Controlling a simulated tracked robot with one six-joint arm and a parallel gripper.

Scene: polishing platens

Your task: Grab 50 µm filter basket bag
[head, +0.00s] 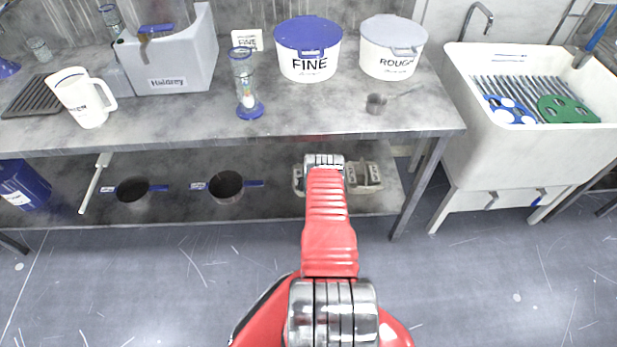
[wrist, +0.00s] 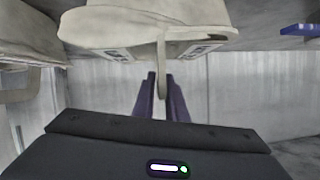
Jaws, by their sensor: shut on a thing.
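My gripper (wrist: 160,82) is shut on the strap handle of a cream cloth filter basket bag (wrist: 150,22) in the wrist view. The bag has small dark-printed labels at its rim, too small and blurred to read, so I cannot tell its mesh size. In the head view this bag (head: 298,181) shows only as a sliver on the lower shelf, mostly behind my red arm, which also hides the gripper. A second similar bag (head: 365,177) stands just to its right, and also shows at the left of the wrist view (wrist: 28,55).
The lower shelf (head: 280,205) also holds two dark pans (head: 226,186) (head: 133,190) with blue handles. Above it, the bench (head: 190,115) carries the FINE bucket (head: 309,66) and the ROUGH bucket (head: 391,68). A sink (head: 500,160) stands to the right. The floor in front is clear.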

